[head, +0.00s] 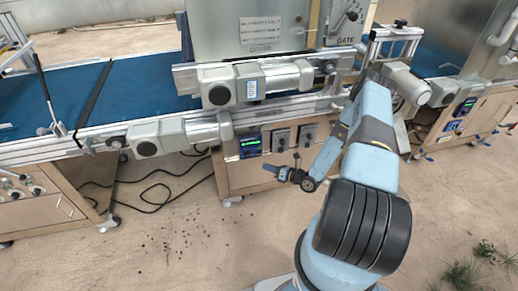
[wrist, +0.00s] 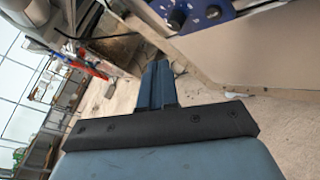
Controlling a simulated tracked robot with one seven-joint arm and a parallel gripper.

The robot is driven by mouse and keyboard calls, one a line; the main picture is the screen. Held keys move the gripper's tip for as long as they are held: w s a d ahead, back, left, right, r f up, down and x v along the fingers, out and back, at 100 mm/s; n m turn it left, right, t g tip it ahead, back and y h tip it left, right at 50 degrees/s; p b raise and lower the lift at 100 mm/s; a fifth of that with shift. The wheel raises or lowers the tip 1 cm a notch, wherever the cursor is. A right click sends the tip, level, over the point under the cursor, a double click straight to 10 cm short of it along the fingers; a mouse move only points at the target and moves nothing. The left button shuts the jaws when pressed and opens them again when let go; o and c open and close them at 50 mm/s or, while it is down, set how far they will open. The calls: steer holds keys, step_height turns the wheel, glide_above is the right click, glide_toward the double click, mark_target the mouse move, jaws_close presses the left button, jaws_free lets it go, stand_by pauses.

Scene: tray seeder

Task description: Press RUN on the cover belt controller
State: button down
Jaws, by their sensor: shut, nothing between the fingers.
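A small blue controller panel with a lit green display (head: 250,147) is on the front of the middle cabinet. A second blue panel with a green display (head: 459,118) is on the cabinet at the right. I cannot tell from labels which is the cover belt controller, and no RUN button can be read. My gripper (head: 268,169) is shut and empty, just below and right of the middle panel, apart from it. In the wrist view the shut blue fingers (wrist: 156,80) point up, with part of a blue panel with a dark knob (wrist: 180,17) beyond them, cut by the top edge.
Grey motors (head: 160,137) stick out above the middle panel. Two grey switch boxes (head: 293,138) sit right of it. A blue belt (head: 130,95) runs behind. Black cables (head: 160,188) lie on the floor at left. The sandy floor in front is mostly clear.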

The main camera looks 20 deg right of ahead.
mark_target(259, 148)
steer(key=shift+w, duration=0.1)
steer(key=w, duration=0.8)
steer(key=shift+w, duration=0.3)
steer(key=shift+a, duration=0.1)
stand_by(1.4)
steer(key=shift+w, duration=0.1)
stand_by(0.6)
steer(key=shift+w+r, duration=0.1)
steer(key=shift+w, duration=0.25)
steer(key=shift+w, duration=0.35)
stand_by(0.7)
steer(key=shift+s, duration=0.8)
steer(key=shift+s, duration=0.1)
